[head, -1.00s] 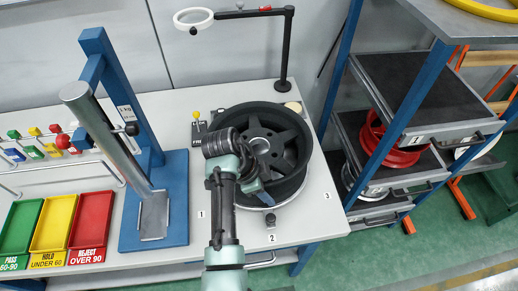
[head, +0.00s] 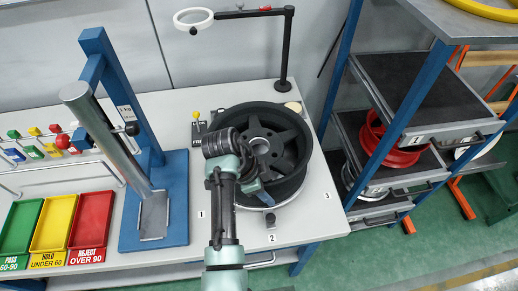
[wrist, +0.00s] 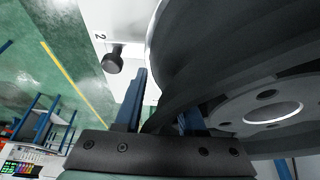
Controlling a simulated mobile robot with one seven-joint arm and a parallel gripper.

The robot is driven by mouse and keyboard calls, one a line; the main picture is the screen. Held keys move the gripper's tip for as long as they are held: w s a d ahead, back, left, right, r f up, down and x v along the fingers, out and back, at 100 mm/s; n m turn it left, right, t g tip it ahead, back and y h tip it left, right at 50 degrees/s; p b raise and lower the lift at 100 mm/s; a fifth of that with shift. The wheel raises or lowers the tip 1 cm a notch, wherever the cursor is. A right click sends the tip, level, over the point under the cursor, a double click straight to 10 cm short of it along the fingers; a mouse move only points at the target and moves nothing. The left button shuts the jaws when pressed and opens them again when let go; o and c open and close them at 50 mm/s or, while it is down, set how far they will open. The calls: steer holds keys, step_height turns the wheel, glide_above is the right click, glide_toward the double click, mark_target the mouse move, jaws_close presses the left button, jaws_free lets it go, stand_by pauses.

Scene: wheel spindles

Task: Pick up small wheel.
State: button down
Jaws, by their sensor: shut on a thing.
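A black spoked wheel (head: 291,160) lies flat on a round stand on the white bench, near mark 2. It fills the right of the wrist view (wrist: 225,65), with its hub hole showing. My gripper (head: 265,197) is at the wheel's near rim, partly hidden by my arm in the head view. In the wrist view the blue fingers (wrist: 160,118) stand on either side of the rim and are shut on it. I cannot tell whether the wheel is lifted off its stand.
A blue press (head: 170,205) stands left of the wheel, with green, yellow and red trays (head: 88,221) beyond it. A lamp on a black post (head: 284,50) rises behind. A blue rack at right holds a red wheel (head: 375,140) and a silver rim.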

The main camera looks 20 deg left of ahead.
steer(key=shift+w+a+r, duration=0.1)
steer(key=shift+w+r, duration=0.1)
steer(key=shift+r, duration=0.05)
